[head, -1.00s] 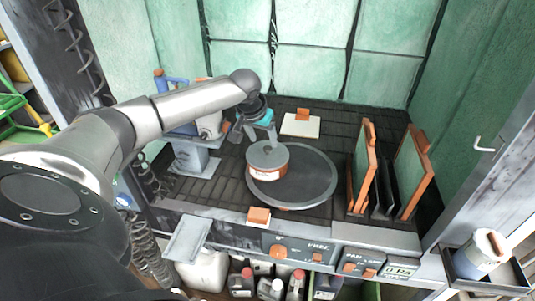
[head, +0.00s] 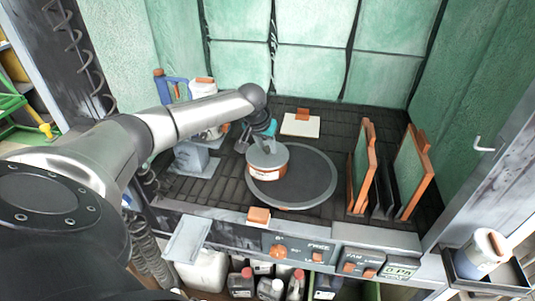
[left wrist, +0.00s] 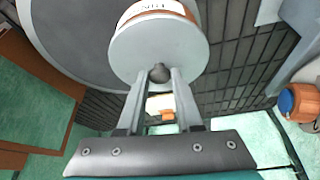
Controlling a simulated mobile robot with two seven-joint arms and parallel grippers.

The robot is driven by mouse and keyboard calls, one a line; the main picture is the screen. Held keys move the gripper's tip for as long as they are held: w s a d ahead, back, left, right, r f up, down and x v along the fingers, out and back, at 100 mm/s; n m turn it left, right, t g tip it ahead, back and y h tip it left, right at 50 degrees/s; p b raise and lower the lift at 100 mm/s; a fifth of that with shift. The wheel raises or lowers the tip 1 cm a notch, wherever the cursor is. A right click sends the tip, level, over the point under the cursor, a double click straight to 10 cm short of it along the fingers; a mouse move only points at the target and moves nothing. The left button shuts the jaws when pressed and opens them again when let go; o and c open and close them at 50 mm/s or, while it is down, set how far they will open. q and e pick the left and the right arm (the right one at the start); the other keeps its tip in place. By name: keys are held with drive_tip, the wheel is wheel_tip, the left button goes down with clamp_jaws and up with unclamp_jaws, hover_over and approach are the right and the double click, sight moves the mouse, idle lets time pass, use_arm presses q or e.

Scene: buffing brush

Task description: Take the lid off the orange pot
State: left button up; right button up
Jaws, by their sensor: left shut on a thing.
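The orange pot (head: 267,172) stands on the round dark turntable (head: 312,180), towards its left side. It has an orange band with a white label. Its grey lid (head: 258,160) is on top, and the lid also shows in the left wrist view (left wrist: 140,52). The lid appears seated on the pot. My right gripper is in neither view.
Framed panels (head: 412,170) stand upright to the right of the turntable. A white block with an orange handle (head: 300,124) lies behind. A blue and white bottle (head: 174,88) and a grey stand (head: 193,158) are at the left. The control panel (head: 300,248) runs along the front.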

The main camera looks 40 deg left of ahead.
use_arm(q)
clamp_jaws()
